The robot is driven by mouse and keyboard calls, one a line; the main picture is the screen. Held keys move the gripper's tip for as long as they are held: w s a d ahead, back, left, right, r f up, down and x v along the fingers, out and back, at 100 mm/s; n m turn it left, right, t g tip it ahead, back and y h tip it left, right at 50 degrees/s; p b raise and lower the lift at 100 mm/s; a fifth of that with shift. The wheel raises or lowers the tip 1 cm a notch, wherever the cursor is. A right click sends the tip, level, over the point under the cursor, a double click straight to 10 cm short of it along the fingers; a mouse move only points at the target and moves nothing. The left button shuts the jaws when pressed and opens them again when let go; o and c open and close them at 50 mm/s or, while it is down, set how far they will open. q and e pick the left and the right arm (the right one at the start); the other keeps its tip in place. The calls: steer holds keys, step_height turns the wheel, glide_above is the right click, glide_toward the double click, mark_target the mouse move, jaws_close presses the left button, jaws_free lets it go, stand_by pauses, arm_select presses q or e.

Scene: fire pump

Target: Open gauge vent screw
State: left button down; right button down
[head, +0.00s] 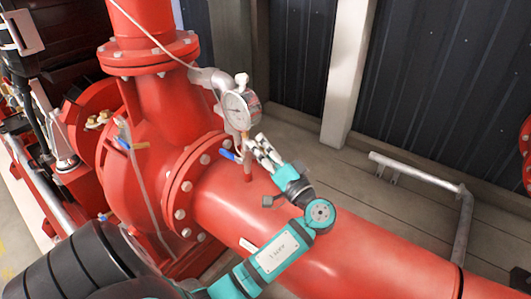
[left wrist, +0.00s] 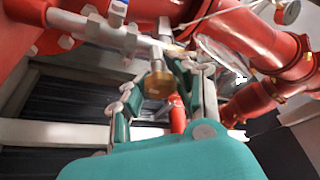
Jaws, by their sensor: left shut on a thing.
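The round white-faced gauge (head: 238,110) stands on a silver pipe fitting above the red pump pipe in the head view. My left gripper (head: 262,148) is just below and to the right of it, at the gauge's small fittings. In the left wrist view a brass hexagonal screw (left wrist: 157,86) sits between the fingers of my left gripper (left wrist: 168,98), which is shut on it. This looks like the vent screw, but the exact finger contact is partly hidden. My right gripper is not in view.
A blue-handled valve (head: 228,155) is close to the left of my gripper. The large red pipe (head: 350,230) runs beneath my arm. A grey metal pipe rail (head: 415,172) stands at the right, before a dark wall. Clear floor lies behind the pipe.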

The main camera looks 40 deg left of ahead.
arm_select(q)
steer(key=shift+r, duration=0.35)
steer(key=shift+w, duration=0.1)
steer(key=c, duration=1.4)
jaws_free()
steer(key=shift+d, duration=0.1)
steer(key=shift+o, duration=1.2)
steer(key=shift+d, duration=0.15)
steer(key=shift+o, duration=0.8)
steer(key=shift+d, duration=0.1)
steer(key=shift+f, duration=0.15)
steer(key=shift+f, duration=0.1)
steer(key=v, duration=1.1)
steer(key=shift+d, duration=0.35)
